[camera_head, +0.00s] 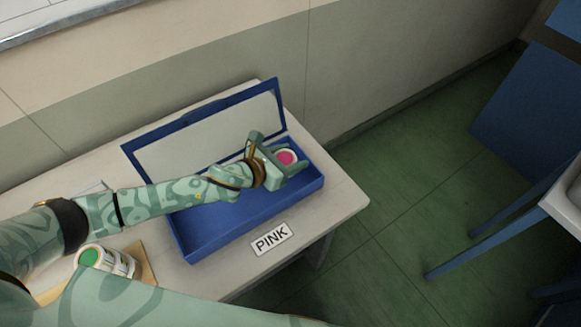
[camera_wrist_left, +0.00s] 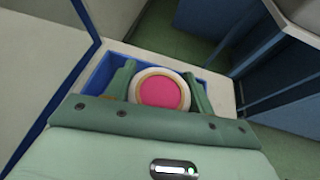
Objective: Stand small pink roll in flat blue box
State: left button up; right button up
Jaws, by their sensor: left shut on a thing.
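The small pink roll (camera_head: 286,158) has a pink end face with a pale rim. It is between the fingers of my left gripper (camera_head: 279,157), at the right end of the flat blue box (camera_head: 246,218). In the left wrist view the pink roll (camera_wrist_left: 158,92) faces the camera between the two green fingers of my left gripper (camera_wrist_left: 160,90), which is shut on it. The blue box (camera_wrist_left: 97,78) shows around it. The roll's lower part is hidden, so I cannot tell whether it touches the box floor. My right gripper is not in view.
The box's lid (camera_head: 212,134) stands open at the back. A label reading PINK (camera_head: 271,239) lies in front of the box on the pale table (camera_head: 343,197). A roll with a green end (camera_head: 90,257) stands on a wooden board (camera_head: 147,270) at the left, beside my arm.

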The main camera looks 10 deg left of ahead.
aim_at(290, 164)
pick_arm(q)
jog(key=shift+w+d+f+b, duration=0.15)
jog(key=shift+w+f+b, duration=0.2)
jog(key=shift+w+f, duration=0.55)
jog(key=shift+s+f+b, duration=0.1)
jog(key=shift+f+b, duration=0.85)
jog(key=shift+f, duration=0.8)
jog(key=o, duration=1)
jog(key=shift+c, duration=0.2)
jog(key=shift+r, duration=0.1)
jog(key=shift+r, duration=0.2)
jog(key=shift+s+a+r+p, duration=0.15)
jog(key=shift+s+a+p, duration=0.05)
jog(key=shift+s+p, duration=0.15)
jog(key=p+v, duration=0.2)
jog(key=v, duration=0.9)
jog(key=shift+a, duration=0.15)
